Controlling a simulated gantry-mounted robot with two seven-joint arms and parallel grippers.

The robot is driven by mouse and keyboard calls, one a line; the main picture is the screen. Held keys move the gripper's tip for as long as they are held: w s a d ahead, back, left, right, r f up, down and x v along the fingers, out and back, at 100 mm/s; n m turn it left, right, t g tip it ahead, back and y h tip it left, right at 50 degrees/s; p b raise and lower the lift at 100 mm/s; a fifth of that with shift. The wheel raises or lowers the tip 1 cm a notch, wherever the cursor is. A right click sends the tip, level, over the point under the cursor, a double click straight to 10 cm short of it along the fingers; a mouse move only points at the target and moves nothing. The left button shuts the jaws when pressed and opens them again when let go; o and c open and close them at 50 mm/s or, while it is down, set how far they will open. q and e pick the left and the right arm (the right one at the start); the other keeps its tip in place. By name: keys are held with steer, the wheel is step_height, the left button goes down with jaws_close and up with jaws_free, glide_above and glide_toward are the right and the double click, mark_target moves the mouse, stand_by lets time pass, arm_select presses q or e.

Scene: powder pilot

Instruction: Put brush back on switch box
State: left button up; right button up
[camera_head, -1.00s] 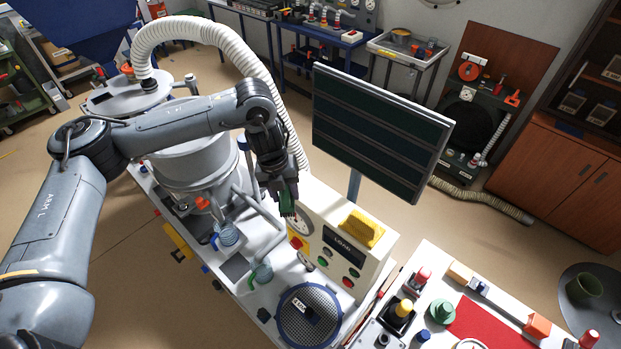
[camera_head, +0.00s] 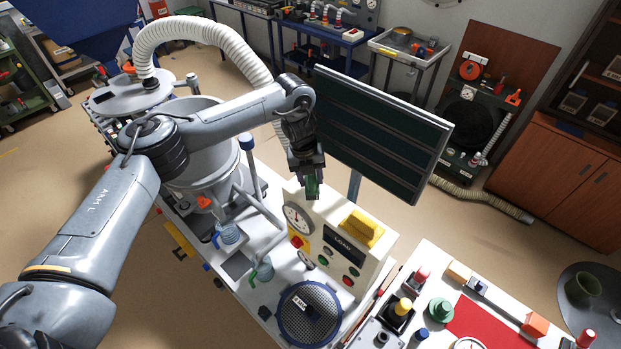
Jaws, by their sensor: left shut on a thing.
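The switch box (camera_head: 375,268) is a cream cabinet with a round gauge, a LOAD panel and several coloured buttons. It stands at the edge of the white machine bench in the middle of the head view. A yellow block (camera_head: 362,229) lies on its top. My left gripper (camera_head: 312,177) points down over the left end of the box top, behind the gauge. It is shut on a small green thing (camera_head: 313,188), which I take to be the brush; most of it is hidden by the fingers. I cannot tell whether it touches the box. My right gripper is out of view.
A dark panel screen (camera_head: 380,132) on a post stands close behind and right of the gripper. A white ribbed hose (camera_head: 205,28) arches behind my left arm. A round mesh sieve (camera_head: 310,313) lies in front of the box. A bench with knobs and a red mat (camera_head: 490,322) is at lower right.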

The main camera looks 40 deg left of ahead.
arm_select(q)
steer(key=shift+f, duration=0.55)
steer(key=o, duration=1.1)
steer(key=shift+f, duration=0.15)
steer(key=shift+r, duration=0.3)
step_height(320, 180, up, 12)
steer(key=s+a+p, duration=0.1)
steer(key=shift+f, duration=0.2)
steer(key=shift+s+a, duration=0.1)
steer(key=shift+s, duration=0.05)
